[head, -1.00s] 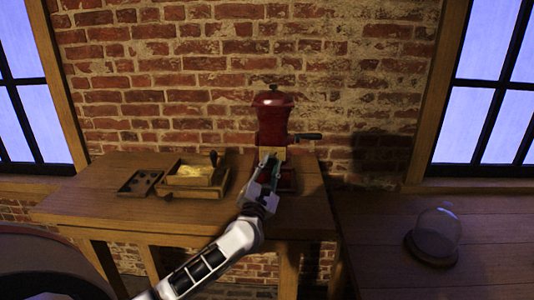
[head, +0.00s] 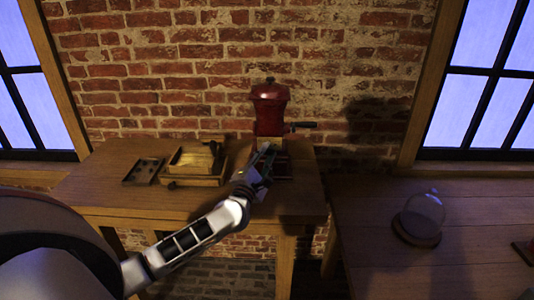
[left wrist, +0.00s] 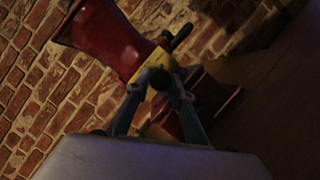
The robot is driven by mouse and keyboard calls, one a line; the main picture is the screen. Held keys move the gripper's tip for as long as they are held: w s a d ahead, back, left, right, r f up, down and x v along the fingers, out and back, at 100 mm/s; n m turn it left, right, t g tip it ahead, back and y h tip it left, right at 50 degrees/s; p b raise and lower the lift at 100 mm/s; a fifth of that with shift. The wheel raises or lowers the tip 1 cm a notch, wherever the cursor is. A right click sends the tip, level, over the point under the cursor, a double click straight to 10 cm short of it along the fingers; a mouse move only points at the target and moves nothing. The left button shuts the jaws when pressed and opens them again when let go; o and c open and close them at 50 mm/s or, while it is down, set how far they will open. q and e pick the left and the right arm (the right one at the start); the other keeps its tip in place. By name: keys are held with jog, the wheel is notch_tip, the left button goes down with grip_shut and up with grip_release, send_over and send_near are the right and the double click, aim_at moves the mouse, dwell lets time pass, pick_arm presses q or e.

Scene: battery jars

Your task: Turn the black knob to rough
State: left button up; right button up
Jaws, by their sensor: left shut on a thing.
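A red mill (head: 269,108) with a side crank (head: 303,125) stands on the wooden table against the brick wall. Its red body (left wrist: 105,38) and yellow plate (left wrist: 172,65) show in the left wrist view. My left gripper (head: 266,158) is at the front of the mill. In the left wrist view its fingers (left wrist: 160,88) are closed on the dark round knob (left wrist: 157,77) in front of the yellow plate. In the head view the knob is hidden by the gripper. I cannot read any mark for rough. My right gripper is not in view.
Left of the mill are a wooden box (head: 192,181) and a dark tray with holes (head: 142,171) on the table (head: 110,197). A glass dome on a round base (head: 419,220) stands on the right table.

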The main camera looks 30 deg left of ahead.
pick_arm(q)
jog(key=shift+f, duration=0.1)
jog(key=o, duration=1.1)
jog(key=v, duration=0.8)
